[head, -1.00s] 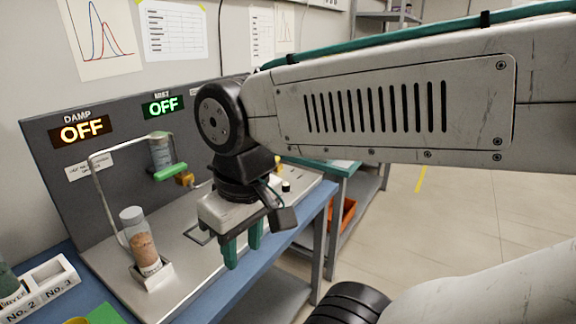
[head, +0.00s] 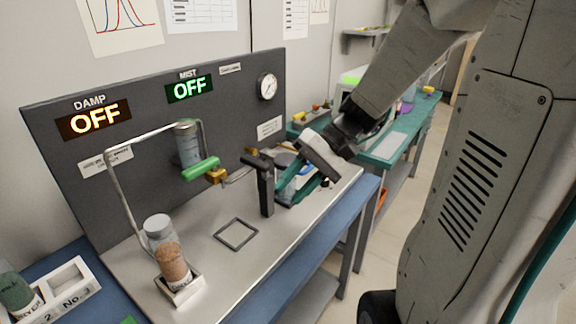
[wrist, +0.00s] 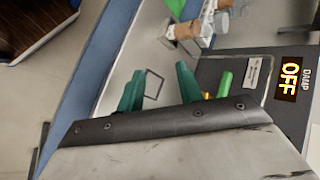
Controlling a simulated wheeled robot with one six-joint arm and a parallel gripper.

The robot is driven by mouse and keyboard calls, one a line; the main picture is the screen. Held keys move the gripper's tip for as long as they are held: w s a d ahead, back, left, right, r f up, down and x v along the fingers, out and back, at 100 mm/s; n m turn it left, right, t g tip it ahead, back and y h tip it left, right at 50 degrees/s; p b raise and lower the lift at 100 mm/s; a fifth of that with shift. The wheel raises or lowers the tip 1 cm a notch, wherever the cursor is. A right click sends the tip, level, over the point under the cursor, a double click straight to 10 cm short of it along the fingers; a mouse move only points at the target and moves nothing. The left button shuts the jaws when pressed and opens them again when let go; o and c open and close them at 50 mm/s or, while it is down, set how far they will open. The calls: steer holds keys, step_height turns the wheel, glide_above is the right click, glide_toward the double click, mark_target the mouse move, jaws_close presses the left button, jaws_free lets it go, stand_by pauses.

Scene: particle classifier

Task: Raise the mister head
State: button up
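The mister head appears to be the grey-green cylinder (head: 188,143) hanging from the bent metal frame, with a bright green handle (head: 201,168) at its lower end. The green handle also shows in the wrist view (wrist: 224,84), right of the fingers. My gripper (head: 280,180) is over the right part of the steel bench top, right of the handle and apart from it. Its two teal fingers stand apart and empty in the wrist view (wrist: 158,78). The MIST sign (head: 189,88) and DAMP sign (head: 94,119) both read OFF.
A dark upright post with a crosspiece (head: 265,188) stands beside my fingers. A capped jar of brown grains (head: 170,262) sits in a holder at the front left. A square outline (head: 236,234) marks clear bench top. A white rack (head: 66,288) is at far left.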

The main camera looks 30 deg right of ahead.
steer(key=w+d+f+m+t+y, duration=0.25)
steer(key=w+d+t, duration=0.2)
steer(key=d, duration=0.25)
steer(key=m+t+h, duration=0.2)
steer(key=m+t, duration=0.2)
steer(key=t, duration=0.2)
glide_toward(307, 168)
steer(key=w+a+f, duration=0.1)
steer(key=w, duration=0.1)
steer(key=shift+y, duration=0.25)
steer(key=x, duration=0.7)
steer(key=shift+w+a+f, duration=0.2)
steer(key=shift+a+f, duration=0.15)
jaws_close()
